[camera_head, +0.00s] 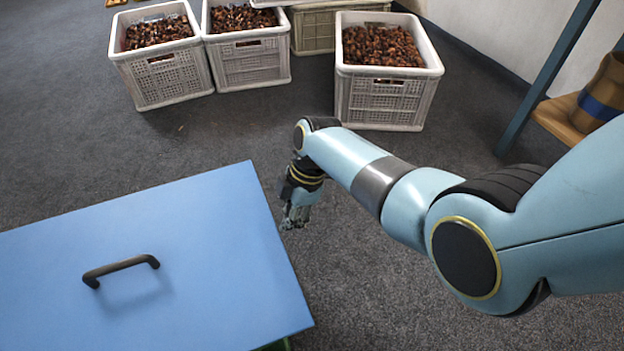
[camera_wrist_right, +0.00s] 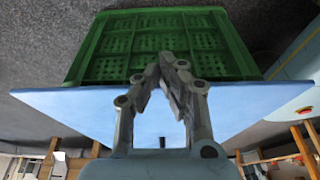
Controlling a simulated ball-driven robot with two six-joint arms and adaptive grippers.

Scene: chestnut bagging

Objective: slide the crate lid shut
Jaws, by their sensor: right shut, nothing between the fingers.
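The blue lid (camera_head: 200,245) lies flat at the lower left of the head view, with a black bar handle (camera_head: 120,268) on top. A sliver of the green crate (camera_head: 275,345) shows under its near right corner. In the right wrist view the green crate's latticed wall (camera_wrist_right: 160,45) shows beyond the edge of the blue lid (camera_wrist_right: 60,103). My right gripper (camera_head: 293,220) is shut and empty, pointing down just beside the lid's right edge. Its fingers (camera_wrist_right: 170,65) also show in the right wrist view. I cannot tell whether it touches the lid. My left gripper is out of view.
White crates of chestnuts stand on the grey floor at the back, one of them (camera_head: 390,90) apart to the right. A shelf with a wooden board (camera_head: 562,120) and a brown pot (camera_head: 603,95) is at the right. The carpet between lid and crates is clear.

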